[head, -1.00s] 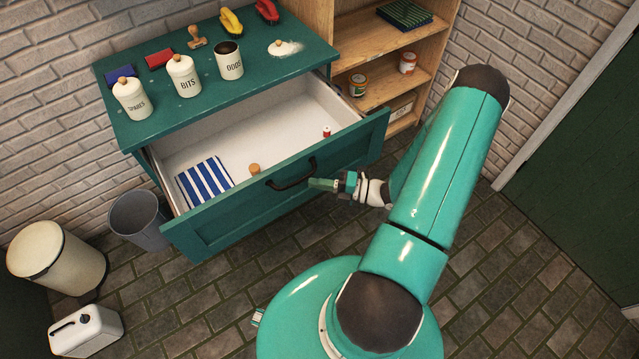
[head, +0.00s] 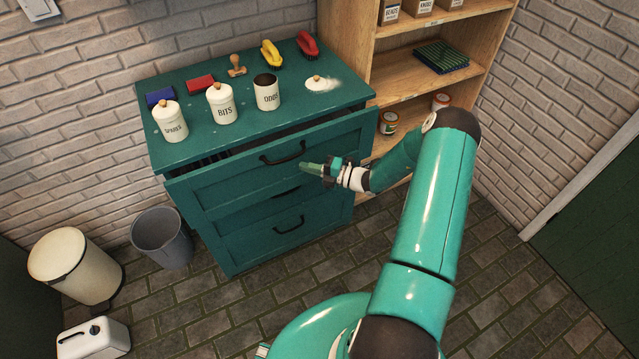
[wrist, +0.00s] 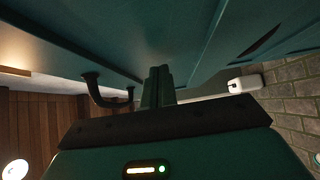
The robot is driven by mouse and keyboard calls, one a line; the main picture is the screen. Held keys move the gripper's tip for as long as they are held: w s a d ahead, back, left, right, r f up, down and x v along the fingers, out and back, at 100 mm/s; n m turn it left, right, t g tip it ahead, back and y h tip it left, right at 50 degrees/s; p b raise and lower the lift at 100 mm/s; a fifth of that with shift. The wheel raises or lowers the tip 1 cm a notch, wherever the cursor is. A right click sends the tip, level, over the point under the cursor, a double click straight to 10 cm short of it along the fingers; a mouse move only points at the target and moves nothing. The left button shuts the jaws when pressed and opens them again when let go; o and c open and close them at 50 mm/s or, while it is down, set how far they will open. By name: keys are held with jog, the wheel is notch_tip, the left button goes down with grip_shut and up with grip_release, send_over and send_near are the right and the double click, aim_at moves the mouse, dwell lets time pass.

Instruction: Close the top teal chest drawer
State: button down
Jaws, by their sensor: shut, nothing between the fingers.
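The teal chest (head: 245,133) stands against the brick wall in the head view. The drawer has a black bar handle (head: 283,156), which also shows left of the fingers in the wrist view (wrist: 103,98). My gripper (head: 307,169) is shut and empty, its green fingertips at the drawer front just right of and below the handle. In the wrist view the fingers (wrist: 158,88) point at the teal front; whether they touch it is unclear.
Cream canisters (head: 222,104), a stamp (head: 237,66) and brushes (head: 271,53) stand on the chest top. A wooden shelf (head: 400,86) stands close on the right. A grey bin (head: 162,238) and a cream pedal bin (head: 75,265) stand left. The tiled floor in front is open.

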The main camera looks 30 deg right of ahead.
jog(key=w, duration=0.5)
jog(key=shift+w, duration=0.35)
jog(key=shift+w+r, duration=0.15)
jog(key=shift+w, duration=0.1)
jog(key=shift+w+a, duration=0.1)
